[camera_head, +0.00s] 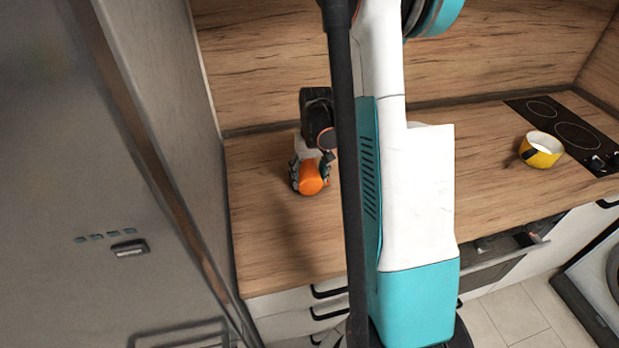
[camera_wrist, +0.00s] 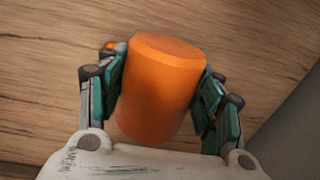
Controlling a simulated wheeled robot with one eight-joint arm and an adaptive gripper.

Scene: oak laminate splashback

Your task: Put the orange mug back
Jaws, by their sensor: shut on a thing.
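The orange mug (camera_head: 311,178) is at the left part of the wooden counter in the head view. It also fills the middle of the wrist view (camera_wrist: 161,88), where its smooth side and one end show; no handle is visible. My gripper (camera_head: 309,176) is shut on the mug, with one finger pressed to each side in the wrist view (camera_wrist: 160,90). The mug appears tilted. I cannot tell whether it touches the counter.
The wooden counter (camera_head: 270,240) is clear around the mug. A yellow pot (camera_head: 541,150) stands at the right beside the black hob (camera_head: 570,130). A tall grey fridge (camera_head: 110,200) bounds the left side. The wooden splashback (camera_head: 270,60) rises behind. A drawer front (camera_head: 505,262) is below the counter.

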